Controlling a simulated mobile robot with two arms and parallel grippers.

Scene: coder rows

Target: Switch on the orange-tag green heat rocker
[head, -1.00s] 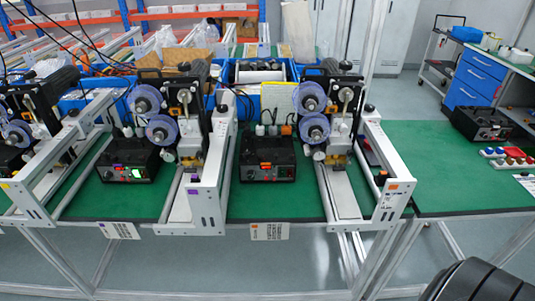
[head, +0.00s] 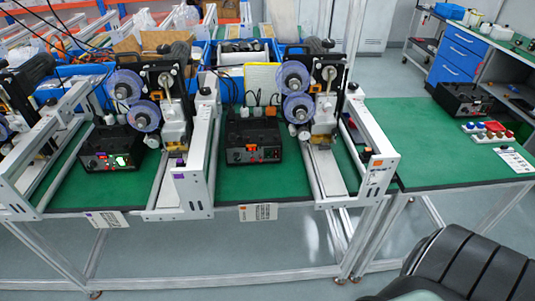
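The orange-tag machine stands on the middle green bench, with an orange tag (head: 377,163) on its right frame end. Its black control box (head: 238,142) sits to the left of its purple rollers (head: 299,107). An orange tag (head: 253,148) and a small orange-red patch are on the box's front. The green heat rocker is too small to make out there, and no green light shows on it. Neither of my grippers is in view.
A purple-tag control box (head: 96,161) to the left shows a bright green light. White frame rails (head: 199,150) stand between the stations. A right-hand bench (head: 430,150) holds another black box (head: 466,100) and red and blue buttons (head: 487,130). A black part of mine fills the bottom right.

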